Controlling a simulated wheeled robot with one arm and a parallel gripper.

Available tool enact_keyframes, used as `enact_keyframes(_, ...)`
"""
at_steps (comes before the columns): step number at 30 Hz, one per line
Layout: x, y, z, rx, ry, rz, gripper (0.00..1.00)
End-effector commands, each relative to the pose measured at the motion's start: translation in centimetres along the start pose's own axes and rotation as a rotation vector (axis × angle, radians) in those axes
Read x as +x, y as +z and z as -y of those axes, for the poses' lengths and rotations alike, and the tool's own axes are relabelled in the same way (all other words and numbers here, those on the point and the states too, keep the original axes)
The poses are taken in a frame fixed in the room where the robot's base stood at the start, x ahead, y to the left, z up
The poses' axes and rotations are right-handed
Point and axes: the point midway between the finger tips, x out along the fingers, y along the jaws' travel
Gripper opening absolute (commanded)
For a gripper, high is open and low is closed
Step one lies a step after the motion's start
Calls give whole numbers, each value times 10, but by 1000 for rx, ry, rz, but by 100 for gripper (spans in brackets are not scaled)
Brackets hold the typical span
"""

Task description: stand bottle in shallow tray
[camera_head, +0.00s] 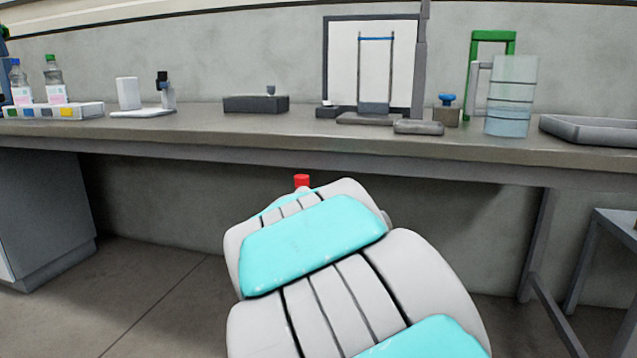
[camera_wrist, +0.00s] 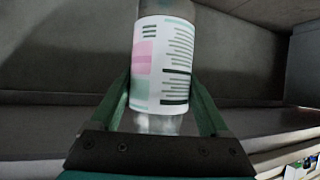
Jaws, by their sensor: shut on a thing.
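My gripper (camera_wrist: 160,85) is shut on a bottle (camera_wrist: 158,62) in the wrist view, one green finger on each side of it. The bottle has a white label with pink patches and dark lines, and its lower part looks clear. Its top is cut off by the frame. In the head view my arm hides the gripper and most of the bottle; a red cap (camera_head: 302,181) shows just above my arm, in front of the bench. A grey shallow tray (camera_head: 597,139) sits on the bench at the far right, apart from the bottle.
The long bench (camera_head: 215,128) carries a rack (camera_head: 82,112) with bottles at left, a dark block (camera_head: 255,104), a framed stand (camera_head: 375,112) and a clear cylinder (camera_head: 508,120) just left of the tray. Bare benchtop shows along the front. A small table (camera_head: 618,222) stands at lower right.

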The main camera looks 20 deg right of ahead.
Motion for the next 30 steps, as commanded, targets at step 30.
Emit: enact_keyframes(30, 146, 190, 69, -146, -278, -7, 0)
